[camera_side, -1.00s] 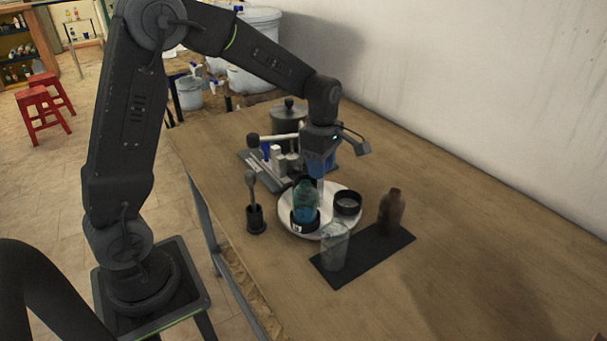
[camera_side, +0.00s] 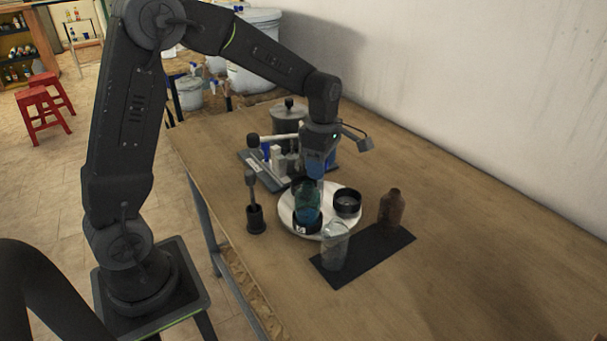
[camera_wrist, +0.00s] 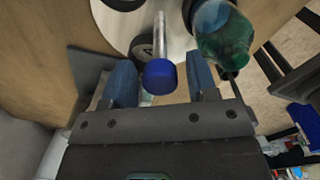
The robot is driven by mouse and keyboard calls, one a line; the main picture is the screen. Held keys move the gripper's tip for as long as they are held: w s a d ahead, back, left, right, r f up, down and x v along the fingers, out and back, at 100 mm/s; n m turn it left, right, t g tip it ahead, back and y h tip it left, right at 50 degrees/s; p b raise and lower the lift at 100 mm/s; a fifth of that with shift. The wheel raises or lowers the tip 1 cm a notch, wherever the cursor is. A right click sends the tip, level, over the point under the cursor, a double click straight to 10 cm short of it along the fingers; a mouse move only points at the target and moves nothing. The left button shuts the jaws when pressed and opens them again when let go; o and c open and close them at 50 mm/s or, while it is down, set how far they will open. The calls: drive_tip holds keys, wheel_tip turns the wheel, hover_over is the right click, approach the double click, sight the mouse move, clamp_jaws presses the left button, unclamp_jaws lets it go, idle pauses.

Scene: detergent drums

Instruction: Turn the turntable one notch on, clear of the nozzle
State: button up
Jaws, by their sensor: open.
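The white round turntable (camera_side: 328,212) lies on the table and shows partly in the wrist view (camera_wrist: 113,28). It carries black round holders; a green-blue bottle (camera_side: 307,203) stands in the front one, and the right one (camera_side: 347,203) looks empty. The bottle (camera_wrist: 224,38) is right of my fingers in the wrist view. My gripper (camera_wrist: 162,85) is open, low over the turntable, with its blue fingers either side of a pale post with a blue cap (camera_wrist: 160,77). Gaps show on both sides of the cap. A white horizontal arm (camera_side: 280,138), perhaps bearing the nozzle, is behind; its tip is hidden.
A clear glass container (camera_side: 335,247) and a brown bottle (camera_side: 391,210) stand on a black mat (camera_side: 365,260) in front. A black cup with a brush-like tool (camera_side: 256,217) stands left. A grey lidded pot (camera_side: 288,119) is behind. The right of the table is clear.

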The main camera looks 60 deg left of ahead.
drive_tip(key=shift+r, duration=3.25)
drive_tip(key=shift+s+r, duration=0.1)
drive_tip(key=s+d+r+m+t, duration=0.2)
drive_tip(key=s+d+m, duration=0.1)
drive_tip(key=s+m, duration=0.7)
drive_tip(key=s+d+r+m+t, duration=0.2)
drive_tip(key=s+d+m+t, duration=0.1)
drive_tip(key=s+m, duration=0.8)
drive_tip(key=d+m, duration=0.1)
drive_tip(key=m, duration=0.2)
drive_tip(key=shift+d+r+t, duration=0.2)
drive_tip(key=shift+t, duration=0.1)
